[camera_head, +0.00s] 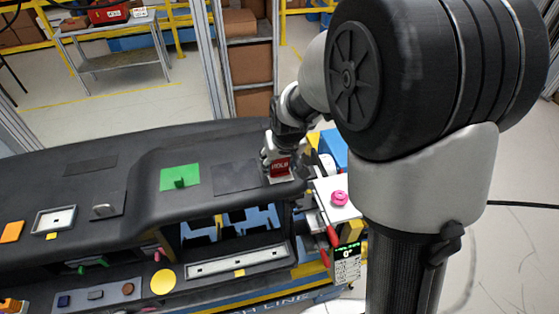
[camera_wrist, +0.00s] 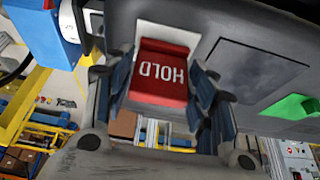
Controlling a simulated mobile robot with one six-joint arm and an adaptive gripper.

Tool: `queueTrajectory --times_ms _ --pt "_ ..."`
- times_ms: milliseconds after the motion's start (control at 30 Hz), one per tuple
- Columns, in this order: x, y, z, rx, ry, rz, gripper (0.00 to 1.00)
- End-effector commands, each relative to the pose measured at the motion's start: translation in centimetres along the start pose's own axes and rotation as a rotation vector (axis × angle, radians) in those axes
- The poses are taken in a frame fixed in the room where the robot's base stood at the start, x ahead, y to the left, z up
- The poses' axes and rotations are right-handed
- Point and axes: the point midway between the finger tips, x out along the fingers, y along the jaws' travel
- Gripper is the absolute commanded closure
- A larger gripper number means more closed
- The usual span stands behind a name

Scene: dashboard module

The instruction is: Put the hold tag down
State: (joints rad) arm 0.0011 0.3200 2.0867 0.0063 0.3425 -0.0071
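The hold tag (camera_wrist: 160,75) is a red block with white "HOLD" lettering. In the wrist view it sits between the two blue-padded fingers of my gripper (camera_wrist: 163,88), whose tips close on its sides. A white pad (camera_wrist: 168,35) on the dark dashboard shows right behind the tag. In the head view my gripper (camera_head: 278,162) is at the right end of the dashboard, with the red tag (camera_head: 281,167) at or just above the white pad (camera_head: 281,179). I cannot tell for sure whether the tag touches the pad.
A white side tray (camera_head: 330,185) with a pink knob (camera_head: 339,198) and red-handled tools stands at the right.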

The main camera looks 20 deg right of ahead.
Motion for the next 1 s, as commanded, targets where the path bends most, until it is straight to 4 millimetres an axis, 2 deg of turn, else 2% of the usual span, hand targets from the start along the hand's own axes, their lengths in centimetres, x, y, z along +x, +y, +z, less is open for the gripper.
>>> queueTrajectory --times_ms 167,567,667,1000 --pt "0.0 0.0 0.0 0.0 0.0 0.0 0.34" --pt "-0.5 0.0 -0.2 0.0 0.0 0.0 0.34" --pt "-1.9 0.0 -0.3 0.0 0.005 0.0 0.34" --pt "-9.1 0.0 -0.3 0.0 0.005 0.0 0.34"
